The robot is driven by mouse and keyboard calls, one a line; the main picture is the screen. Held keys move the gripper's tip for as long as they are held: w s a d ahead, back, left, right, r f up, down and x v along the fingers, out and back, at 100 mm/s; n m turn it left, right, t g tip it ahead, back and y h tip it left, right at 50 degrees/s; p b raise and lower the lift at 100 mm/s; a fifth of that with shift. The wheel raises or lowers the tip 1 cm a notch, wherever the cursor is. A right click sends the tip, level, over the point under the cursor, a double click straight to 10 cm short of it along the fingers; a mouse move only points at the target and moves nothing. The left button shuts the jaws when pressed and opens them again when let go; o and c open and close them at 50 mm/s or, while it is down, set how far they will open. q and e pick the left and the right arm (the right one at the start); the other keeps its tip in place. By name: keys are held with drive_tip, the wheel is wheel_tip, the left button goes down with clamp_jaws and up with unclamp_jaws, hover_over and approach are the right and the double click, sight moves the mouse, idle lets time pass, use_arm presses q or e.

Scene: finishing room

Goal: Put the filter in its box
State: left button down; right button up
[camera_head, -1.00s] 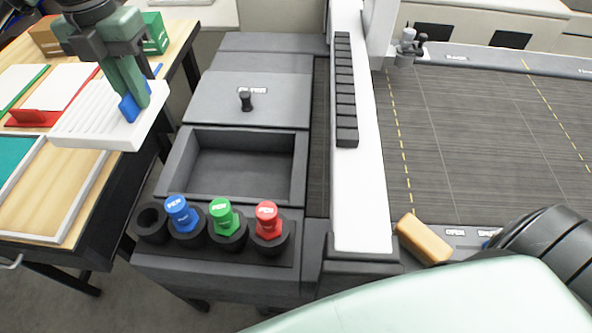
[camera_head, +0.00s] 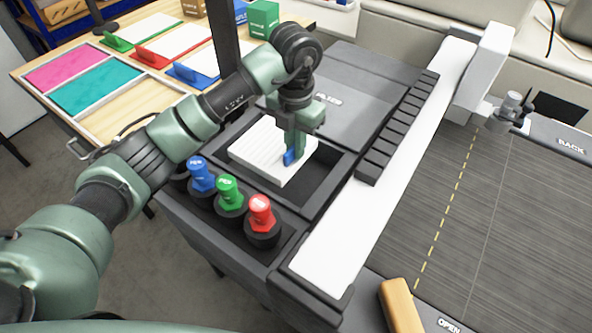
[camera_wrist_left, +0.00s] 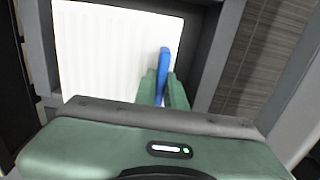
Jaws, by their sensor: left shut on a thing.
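The filter (camera_head: 262,148) is a white, ribbed slab with a blue tab. My left gripper (camera_head: 293,152) is shut on the blue tab. The filter lies level at the opening of the dark grey box (camera_head: 325,180), within its rim as seen from the head; I cannot tell whether it touches the floor of the box. In the left wrist view the filter (camera_wrist_left: 105,50) shows inside the grey walls, with the gripper (camera_wrist_left: 163,88) on its blue tab (camera_wrist_left: 164,62). The box's lid (camera_head: 345,100), marked with lettering, lies beyond the opening. My right gripper is not in view.
Blue (camera_head: 202,175), green (camera_head: 229,193) and red (camera_head: 261,213) knobbed pieces stand in dark holders along the box's near side. A white rail (camera_head: 385,190) runs along its right. A wooden table (camera_head: 140,115) with coloured panels stands at the back left.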

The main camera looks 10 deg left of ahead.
sight(296, 161)
use_arm(q)
wheel_tip(296, 161, down, 5)
drive_tip(key=shift+d+p, duration=0.1)
drive_tip(key=shift+p, duration=0.35)
wheel_tip(296, 161, down, 4)
drive_tip(key=shift+f+p, duration=0.2)
drive_tip(key=shift+p, duration=0.3)
drive_tip(key=shift+f, duration=0.1)
drive_tip(key=c, duration=1.5)
unclamp_jaws()
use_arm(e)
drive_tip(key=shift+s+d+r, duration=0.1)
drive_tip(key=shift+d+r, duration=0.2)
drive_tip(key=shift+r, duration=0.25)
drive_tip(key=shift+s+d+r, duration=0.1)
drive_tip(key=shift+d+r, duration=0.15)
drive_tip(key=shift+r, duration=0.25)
